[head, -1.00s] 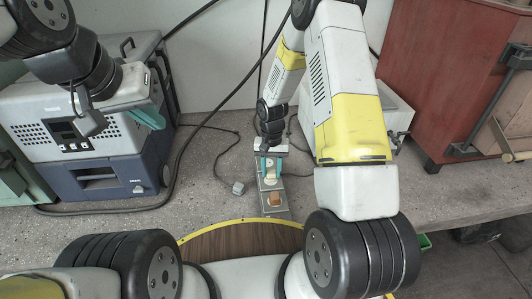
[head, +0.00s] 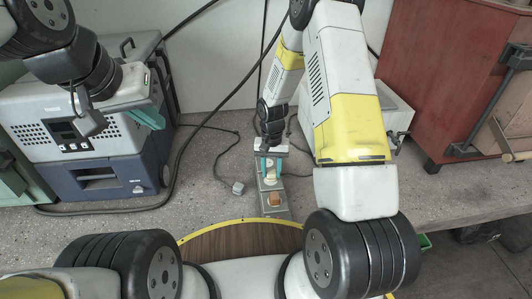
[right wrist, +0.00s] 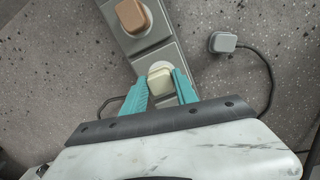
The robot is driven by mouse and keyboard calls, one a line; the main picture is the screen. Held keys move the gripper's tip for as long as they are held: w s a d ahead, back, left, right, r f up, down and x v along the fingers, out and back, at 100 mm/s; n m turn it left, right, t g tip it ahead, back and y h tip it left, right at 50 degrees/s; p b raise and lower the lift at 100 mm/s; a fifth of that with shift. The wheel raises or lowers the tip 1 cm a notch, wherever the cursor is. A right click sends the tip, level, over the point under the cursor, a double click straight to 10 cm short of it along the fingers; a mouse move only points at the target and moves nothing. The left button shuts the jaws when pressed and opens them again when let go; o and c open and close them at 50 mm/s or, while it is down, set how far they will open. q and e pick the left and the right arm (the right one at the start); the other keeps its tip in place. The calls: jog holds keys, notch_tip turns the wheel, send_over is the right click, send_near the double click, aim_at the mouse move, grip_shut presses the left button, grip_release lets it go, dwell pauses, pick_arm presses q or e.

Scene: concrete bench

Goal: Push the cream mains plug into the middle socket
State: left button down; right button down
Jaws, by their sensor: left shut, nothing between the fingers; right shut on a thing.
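The cream mains plug (right wrist: 160,83) is between the teal fingers of my right gripper (right wrist: 162,88), which is shut on it. It is over a pale round socket of the grey socket strip (right wrist: 155,51), the one beside the brown plug. I cannot tell how deep the plug sits or whether a gap is left. In the head view the right gripper (head: 269,165) points down at the strip (head: 276,212), and the arm hides the strip's far end. My left gripper (head: 150,118) is shut and empty, in front of the grey and blue machine.
A brown plug (head: 274,199) sits in the strip's near socket. A grey plug (head: 238,188) with a dark cable lies on the bench left of the strip. The grey and blue machine (head: 120,175) stands at left, a red cabinet (head: 440,80) at right.

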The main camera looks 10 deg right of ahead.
aim_at(271, 171)
jog(key=shift+f, duration=0.5)
jog(key=c, duration=0.9)
grip_release()
jog(key=shift+w+r, duration=0.15)
jog(key=shift+r, duration=1.8)
jog(key=shift+w+r, duration=0.15)
jog(key=shift+r, duration=1.75)
